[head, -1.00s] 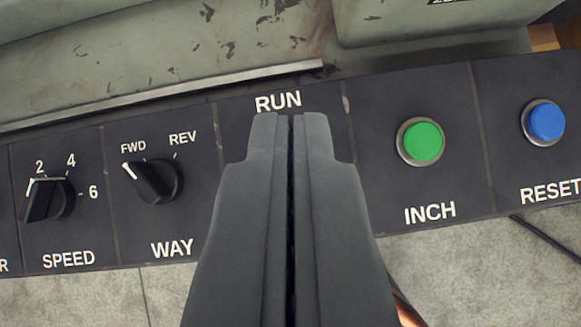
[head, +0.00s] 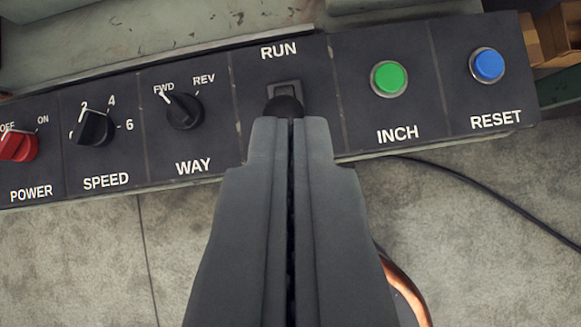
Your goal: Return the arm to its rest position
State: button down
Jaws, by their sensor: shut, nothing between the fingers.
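My gripper (head: 290,122) is shut with nothing between its fingers. It points up the picture at the RUN section of a dark control panel (head: 215,130). Its tips overlap the lower edge of a black RUN control (head: 285,95) in the picture; whether they touch it I cannot tell. The lower part of the RUN section is hidden behind the fingers.
The panel carries a red POWER knob (head: 17,145), SPEED knob (head: 93,127), WAY knob (head: 184,111) at FWD, green INCH button (head: 389,78) and blue RESET button (head: 487,65). A black cable (head: 480,185) crosses the grey floor (head: 480,260). Cardboard-coloured boxes (head: 560,35) stand at upper right.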

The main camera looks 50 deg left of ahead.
dwell(0.4)
jog(key=s+r+n+t, duration=0.2)
jog(key=s+r+t, duration=0.5)
jog(key=s+t, duration=0.2)
jog(key=s, duration=0.2)
jog(key=shift+s+a+r+y, duration=0.15)
jog(key=shift+s+a+y, duration=0.25)
dwell(1.6)
